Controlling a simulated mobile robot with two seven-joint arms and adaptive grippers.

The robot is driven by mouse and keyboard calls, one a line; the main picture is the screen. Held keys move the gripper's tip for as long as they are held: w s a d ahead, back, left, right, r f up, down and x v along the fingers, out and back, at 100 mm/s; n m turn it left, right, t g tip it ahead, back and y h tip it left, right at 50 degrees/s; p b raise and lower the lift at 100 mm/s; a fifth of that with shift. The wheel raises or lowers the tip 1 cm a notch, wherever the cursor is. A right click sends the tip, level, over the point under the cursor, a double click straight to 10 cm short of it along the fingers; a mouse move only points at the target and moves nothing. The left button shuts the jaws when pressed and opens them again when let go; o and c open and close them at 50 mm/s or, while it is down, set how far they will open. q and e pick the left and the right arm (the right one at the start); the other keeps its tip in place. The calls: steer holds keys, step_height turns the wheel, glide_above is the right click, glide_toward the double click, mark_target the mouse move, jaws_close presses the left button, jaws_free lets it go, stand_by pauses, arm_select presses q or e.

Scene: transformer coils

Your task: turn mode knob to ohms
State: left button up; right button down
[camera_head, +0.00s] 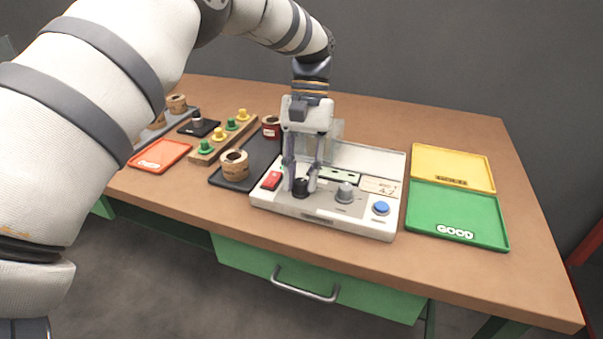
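The white tester box (270,201) stands on the table and has a black knob (300,187) and a grey knob (345,193) on its top panel. Which of the two is the mode knob I cannot read from the panel. My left gripper (301,186) points down over the box, with one finger on each side of the black knob. The fingertips are very close to the knob's sides; whether they press on it is too small to tell. The knob's pointer and markings are partly hidden by the fingers. My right gripper is not in view.
The box also carries a red switch (271,180) and a blue button (381,208). Yellow (450,160) and green (458,207) trays lie to the right. A coil (235,165) on a black mat (262,150), a wooden peg rack (222,139) and a red tray (150,160) are left.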

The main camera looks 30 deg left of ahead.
arm_select(q)
steer(key=shift+o, duration=1.3)
steer(key=v, duration=0.7)
steer(key=shift+r, duration=0.25)
